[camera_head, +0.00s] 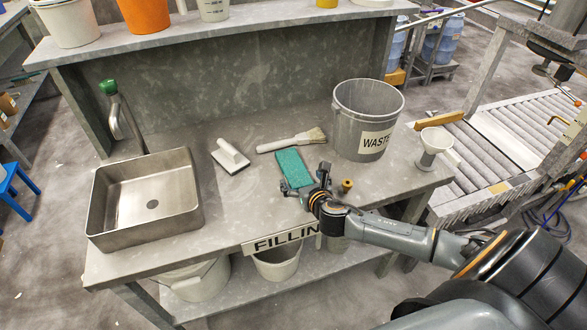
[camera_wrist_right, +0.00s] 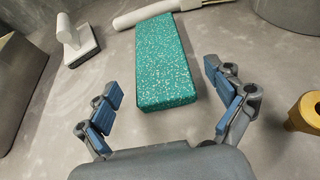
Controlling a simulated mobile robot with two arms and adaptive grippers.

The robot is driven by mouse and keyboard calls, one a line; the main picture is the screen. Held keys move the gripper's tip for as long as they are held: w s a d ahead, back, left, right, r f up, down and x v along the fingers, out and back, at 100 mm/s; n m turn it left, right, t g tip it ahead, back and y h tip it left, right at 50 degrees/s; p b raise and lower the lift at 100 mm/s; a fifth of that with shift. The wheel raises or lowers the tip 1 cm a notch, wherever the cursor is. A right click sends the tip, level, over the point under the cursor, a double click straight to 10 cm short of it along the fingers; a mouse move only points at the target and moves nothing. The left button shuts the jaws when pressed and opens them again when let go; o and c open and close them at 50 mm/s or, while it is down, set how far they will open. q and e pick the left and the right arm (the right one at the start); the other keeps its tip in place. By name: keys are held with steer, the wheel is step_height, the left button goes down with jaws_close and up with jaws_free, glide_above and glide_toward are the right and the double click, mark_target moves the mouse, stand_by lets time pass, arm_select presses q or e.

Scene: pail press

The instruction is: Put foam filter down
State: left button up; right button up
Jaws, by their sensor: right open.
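The foam filter is a green speckled block (camera_head: 292,168) lying flat on the grey workbench (camera_head: 230,215), near its middle. In the right wrist view the block (camera_wrist_right: 163,62) lies just beyond and between the spread fingers. My right gripper (camera_head: 303,188) is low over the bench at the near end of the block. In the right wrist view the gripper (camera_wrist_right: 165,105) is open, with blue pads apart on both sides and nothing held. The fingers do not appear to touch the block. My left gripper is not in view.
A sink (camera_head: 150,197) is at the bench's left. A white-handled scraper (camera_head: 231,157) and a brush (camera_head: 291,140) lie near the block. A waste pail (camera_head: 366,118) stands behind right, with a funnel (camera_head: 433,146) beside it. A small brass piece (camera_head: 346,186) stands right of the gripper.

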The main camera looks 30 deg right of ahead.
mark_target(297, 174)
steer(key=x, duration=0.4)
steer(key=shift+f, duration=0.1)
steer(key=shift+s, duration=0.1)
steer(key=c, duration=1.2)
steer(key=shift+c, duration=0.2)
